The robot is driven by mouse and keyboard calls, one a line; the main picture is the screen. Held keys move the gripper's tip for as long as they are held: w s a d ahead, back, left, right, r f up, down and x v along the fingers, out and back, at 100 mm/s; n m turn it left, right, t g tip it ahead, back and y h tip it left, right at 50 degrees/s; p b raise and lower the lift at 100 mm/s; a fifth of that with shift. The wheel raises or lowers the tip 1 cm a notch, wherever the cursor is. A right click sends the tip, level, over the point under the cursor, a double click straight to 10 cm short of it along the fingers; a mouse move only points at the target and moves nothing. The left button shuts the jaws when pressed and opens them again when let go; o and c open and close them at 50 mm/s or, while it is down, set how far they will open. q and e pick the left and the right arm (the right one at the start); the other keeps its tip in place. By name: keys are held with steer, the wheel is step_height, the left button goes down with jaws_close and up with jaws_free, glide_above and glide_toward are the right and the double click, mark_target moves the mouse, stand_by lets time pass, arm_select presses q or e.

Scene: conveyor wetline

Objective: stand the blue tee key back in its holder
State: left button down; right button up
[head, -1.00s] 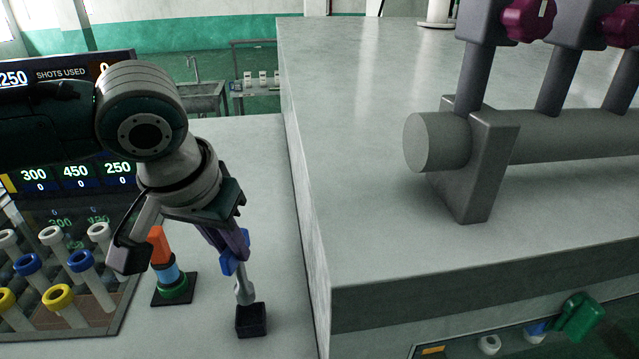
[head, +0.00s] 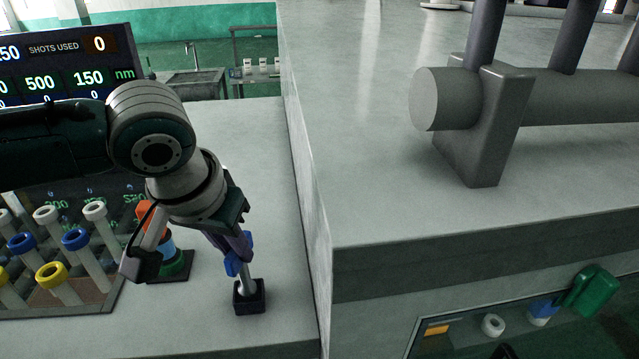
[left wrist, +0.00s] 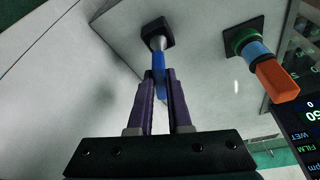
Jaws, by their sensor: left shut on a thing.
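The blue tee key (head: 246,248) is held in my left gripper (head: 236,256), whose purple fingers are shut on its blue handle. Its grey shaft points down, slightly tilted, with its lower end at the small black block holder (head: 249,304). The shaft end seems to be inside the holder's top; the exact depth is hidden. In the left wrist view the blue handle (left wrist: 159,68) sits between the fingers, and the shaft meets the dark holder (left wrist: 152,27). My right gripper is not in view.
A stacked orange, blue and green piece (head: 176,262) on a black base stands left of the holder. A rack of capped tubes (head: 70,311) and a display screen (head: 70,70) lie further left. A tall grey block (head: 400,190) rises close on the right.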

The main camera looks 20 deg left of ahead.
arm_select(q)
steer(key=shift+f+b, duration=0.3)
steer(key=shift+f, duration=0.35)
steer(key=c, duration=0.8)
jaws_free()
steer(key=shift+o, duration=0.2)
steer(key=b+v, duration=0.2)
steer(key=v, duration=0.8)
steer(key=s+d+m+h+p, duration=0.2)
steer(key=s+d+m+p, duration=0.15)
steer(key=s+d, duration=0.35)
steer(key=s+a+y+p, duration=0.1)
steer(key=s+p, duration=0.3)
steer(key=s, duration=0.5)
steer(key=shift+s+a+r, duration=0.25)
steer(key=shift+s, duration=0.1)
